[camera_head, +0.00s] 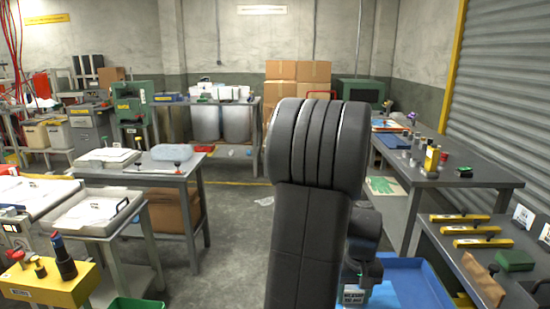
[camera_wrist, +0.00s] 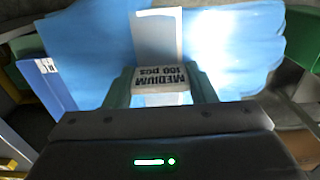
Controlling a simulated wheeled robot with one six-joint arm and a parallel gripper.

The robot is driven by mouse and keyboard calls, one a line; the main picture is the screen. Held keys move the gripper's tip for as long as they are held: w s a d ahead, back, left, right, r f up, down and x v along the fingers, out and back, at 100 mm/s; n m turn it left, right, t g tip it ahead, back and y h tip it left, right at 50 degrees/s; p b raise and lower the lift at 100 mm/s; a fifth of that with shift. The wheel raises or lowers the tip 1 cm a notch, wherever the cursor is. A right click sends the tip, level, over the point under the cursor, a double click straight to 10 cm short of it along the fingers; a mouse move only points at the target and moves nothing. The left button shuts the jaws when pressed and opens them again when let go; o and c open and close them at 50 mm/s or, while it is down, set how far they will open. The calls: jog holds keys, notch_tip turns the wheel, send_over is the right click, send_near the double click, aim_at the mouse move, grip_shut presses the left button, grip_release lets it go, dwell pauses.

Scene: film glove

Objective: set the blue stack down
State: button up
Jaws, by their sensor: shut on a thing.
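The blue stack (camera_wrist: 85,60) is a broad, light blue, thin sheet-like pile with an uneven edge, filling the top of the wrist view. A white block (camera_wrist: 161,76) printed "MEDIUM 100 pcs" sits at its near edge. My gripper (camera_wrist: 162,90) is shut on this block, with one greenish finger on each side. In the head view the printed block (camera_head: 354,296) shows low beside my dark arm. Light blue beside it (camera_head: 388,295) looks like part of the stack. My arm hides the rest, and I cannot tell whether the stack touches anything beneath.
A blue tray (camera_head: 436,285) lies at the lower right, by a grey table with several yellow bars (camera_head: 477,230) and a green box (camera_head: 514,260). A green bin (camera_head: 137,304) is at lower left. Open floor (camera_head: 235,235) lies left of my arm.

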jog(key=shift+w+d+f, duration=0.2)
jog(key=shift+w+d, duration=0.2)
jog(key=shift+d, duration=0.05)
jog(key=w+a, duration=0.2)
jog(key=a, duration=0.1)
jog(key=w+a+f, duration=0.1)
jog(key=w+a, duration=0.1)
jog(key=w, duration=0.1)
jog(key=w+a, duration=0.3)
jog(key=shift+a+f, duration=0.35)
jog(key=shift+f, duration=0.05)
jog(key=w+a+f, duration=0.2)
jog(key=w+a, duration=0.4)
jog(key=a, duration=0.5)
notch_tip(320, 180, down, 10)
jog(key=b, duration=1)
notch_tip(320, 180, up, 7)
jog(key=s+p, duration=0.2)
jog(key=p, duration=1.6)
jog(key=shift+s+a+n+p, duration=0.15)
jog(key=shift+s+n+p, duration=0.15)
